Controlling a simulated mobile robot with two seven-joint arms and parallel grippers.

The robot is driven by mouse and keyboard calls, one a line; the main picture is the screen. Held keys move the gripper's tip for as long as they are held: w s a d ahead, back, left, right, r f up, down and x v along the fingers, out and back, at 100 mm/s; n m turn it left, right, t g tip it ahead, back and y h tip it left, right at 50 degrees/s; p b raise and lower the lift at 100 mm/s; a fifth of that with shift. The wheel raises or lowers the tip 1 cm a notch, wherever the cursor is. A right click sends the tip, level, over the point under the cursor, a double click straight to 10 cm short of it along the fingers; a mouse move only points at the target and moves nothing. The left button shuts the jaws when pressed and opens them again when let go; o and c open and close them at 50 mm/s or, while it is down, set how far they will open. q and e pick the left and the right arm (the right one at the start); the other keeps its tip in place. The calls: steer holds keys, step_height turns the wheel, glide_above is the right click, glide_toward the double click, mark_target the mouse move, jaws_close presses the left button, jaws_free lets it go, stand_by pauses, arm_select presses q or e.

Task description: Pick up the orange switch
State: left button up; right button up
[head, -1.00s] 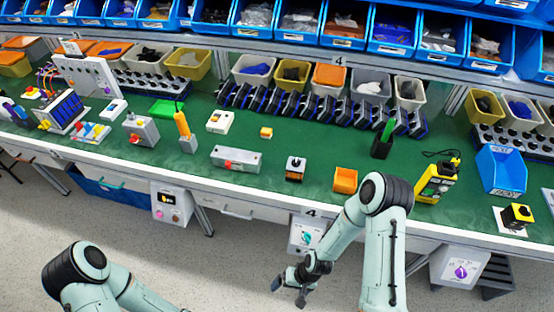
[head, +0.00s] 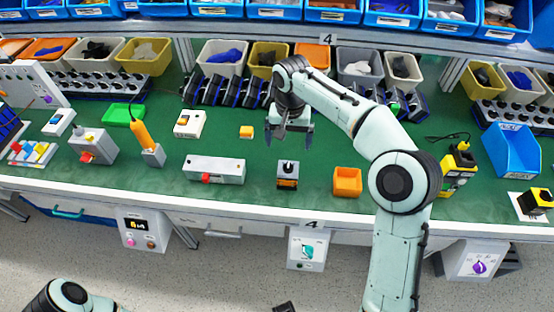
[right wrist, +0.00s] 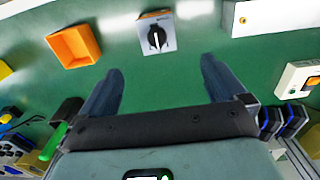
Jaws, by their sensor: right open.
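The orange switch (head: 287,175) is a small block with a grey top plate, a black knob and an orange and black body. It stands on the green bench top near the front edge. In the right wrist view the switch (right wrist: 156,32) shows its grey face and black knob with a white mark. My right gripper (head: 288,138) is open and empty, just behind the switch in the head view. In the right wrist view my right gripper (right wrist: 160,68) has its fingers spread, with the switch ahead between their lines and apart from them. My left gripper is out of view.
An orange bin (head: 347,182) stands to the right of the switch and a grey box with a red button (head: 214,170) to the left. Racks and tubs line the back. Green bench surface around the switch is clear.

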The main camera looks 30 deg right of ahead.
mark_target(288, 164)
steer(key=f, duration=0.2)
steer(key=f+b, duration=0.1)
steer(key=f, duration=0.4)
steer(key=shift+s, duration=0.35)
steer(key=shift+s+f+b, duration=0.1)
steer(key=shift+f+b, duration=0.45)
steer(key=shift+f, duration=2.45)
steer(key=c, duration=1.2)
